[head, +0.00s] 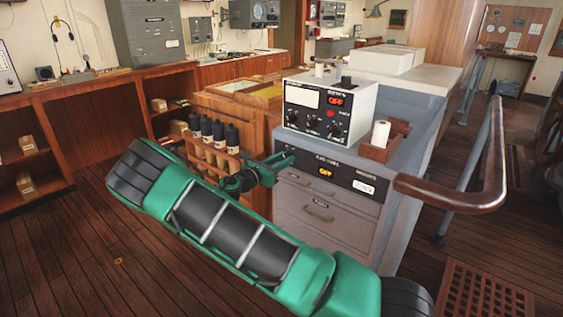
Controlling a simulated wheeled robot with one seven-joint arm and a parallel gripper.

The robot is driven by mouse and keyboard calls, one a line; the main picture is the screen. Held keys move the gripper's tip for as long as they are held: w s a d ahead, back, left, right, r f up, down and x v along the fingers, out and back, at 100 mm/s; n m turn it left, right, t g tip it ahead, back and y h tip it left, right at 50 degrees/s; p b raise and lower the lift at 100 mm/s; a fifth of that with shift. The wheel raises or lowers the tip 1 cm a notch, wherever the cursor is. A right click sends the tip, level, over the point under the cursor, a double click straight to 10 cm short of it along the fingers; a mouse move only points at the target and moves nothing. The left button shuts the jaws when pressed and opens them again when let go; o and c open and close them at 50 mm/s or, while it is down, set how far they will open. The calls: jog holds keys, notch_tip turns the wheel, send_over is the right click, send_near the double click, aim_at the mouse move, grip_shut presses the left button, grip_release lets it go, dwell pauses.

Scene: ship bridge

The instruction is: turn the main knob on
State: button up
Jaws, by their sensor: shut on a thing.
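A black control strip (345,178) runs along the top of the grey cabinet front, with a lit amber OFF sign (326,172) and a white label at its right. My gripper (280,164) is at the left end of this strip, its fingers shut on a knob there. The fingers hide most of the knob, so its angle cannot be read. A white instrument box (354,114) stands on the cabinet above, with a red OFF sign (336,100) and several small dark knobs. My gripper is below and left of this box, apart from it.
Several black-topped bottles (219,136) stand in a wooden rack just left of my gripper. A brown handrail (470,197) curves in front of the cabinet's right side. A white roll (381,134) stands in a wooden holder. The plank floor is clear at lower left.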

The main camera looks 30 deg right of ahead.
jog(key=m, duration=1)
jog(key=shift+a+m+t+y, duration=0.1)
jog(key=shift+m+t+y, duration=0.2)
jog(key=shift+m, duration=0.1)
dwell(0.5)
jog(key=o, duration=1.1)
jog(key=shift+c, duration=0.2)
jog(key=shift+a, duration=0.1)
jog(key=v, duration=1)
jog(key=shift+a, duration=0.3)
